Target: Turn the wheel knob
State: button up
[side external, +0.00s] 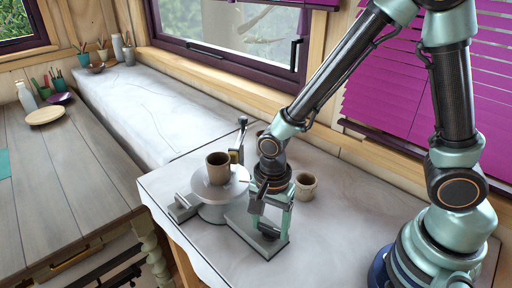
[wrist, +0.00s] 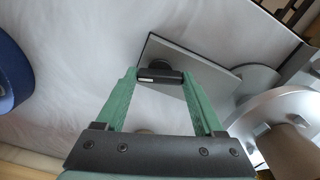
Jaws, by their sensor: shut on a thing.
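The potter's wheel has a pale round disc (side external: 205,182) with a brown clay pot (side external: 218,170) on top. A grey control box (side external: 246,228) sits beside it, and its flat face (wrist: 200,65) shows in the wrist view. My gripper (side external: 272,218) is at this box, pointing down. In the wrist view my green fingers (wrist: 161,77) are shut on the dark wheel knob (wrist: 160,70), one finger on each side. The knob is hidden behind my gripper in the side view, and its exact angle is hard to tell.
A small beige cup (side external: 306,186) stands on the white worktop (side external: 340,215), close behind my gripper. A metal lever (side external: 240,135) rises behind the wheel. A wooden table (side external: 60,180) with cups and a plate (side external: 46,116) is at the left. The worktop's front edge is near.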

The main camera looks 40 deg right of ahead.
aim_at(270, 227)
jog(key=m, duration=0.6)
jog(key=shift+m, duration=0.3)
dwell(0.4)
jog(key=o, duration=1.4)
notch_tip(270, 227, up, 12)
jog(key=shift+r, duration=0.1)
